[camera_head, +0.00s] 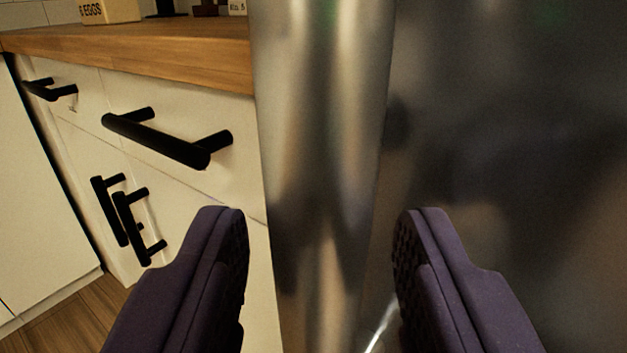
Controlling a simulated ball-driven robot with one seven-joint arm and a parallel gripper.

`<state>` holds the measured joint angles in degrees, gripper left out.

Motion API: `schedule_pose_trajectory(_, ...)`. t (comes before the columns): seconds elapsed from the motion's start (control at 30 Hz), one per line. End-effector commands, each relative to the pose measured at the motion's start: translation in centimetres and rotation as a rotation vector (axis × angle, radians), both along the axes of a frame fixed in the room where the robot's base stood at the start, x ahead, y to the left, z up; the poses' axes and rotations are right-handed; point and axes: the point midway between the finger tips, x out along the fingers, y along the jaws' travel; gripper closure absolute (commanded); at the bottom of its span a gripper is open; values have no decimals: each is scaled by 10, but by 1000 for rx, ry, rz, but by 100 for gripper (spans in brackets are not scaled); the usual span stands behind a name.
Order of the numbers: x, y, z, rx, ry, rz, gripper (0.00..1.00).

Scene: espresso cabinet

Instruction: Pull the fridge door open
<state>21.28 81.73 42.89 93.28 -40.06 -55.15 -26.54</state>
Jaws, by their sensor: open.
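The fridge (510,120) is a brushed-metal body that fills the right half of the view, with blurred dark reflections on it. A lighter, shiny upright metal band (322,120) runs down its left part, beside the counter. I cannot tell whether this band is the fridge's side, the door's edge or a handle. A thin bright streak (381,327) shows low down, beside the right finger. My gripper (321,215) has two purple fingers set wide apart, with nothing held between them. The band shows in the gap between the fingers; contact cannot be told.
White drawers and cupboard fronts stand on the left, with a long black bar handle (165,138) close to the left finger. Smaller black handles (130,218) sit lower. A wooden countertop (150,55) holds an egg box (108,10). Wooden floor (75,318) shows at lower left.

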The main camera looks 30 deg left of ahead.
Motion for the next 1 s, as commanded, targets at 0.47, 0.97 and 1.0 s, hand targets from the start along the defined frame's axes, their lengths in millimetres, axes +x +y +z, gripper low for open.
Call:
schedule_pose_trajectory(0.47, 8, 5, 0, -1, 1, 0, 79)
schedule_pose_trajectory(0.97, 1, 0, 0, -1, 2, 13, 100)
schedule_pose_trajectory(1.0, -2, -2, 0, -2, 2, 19, 100)
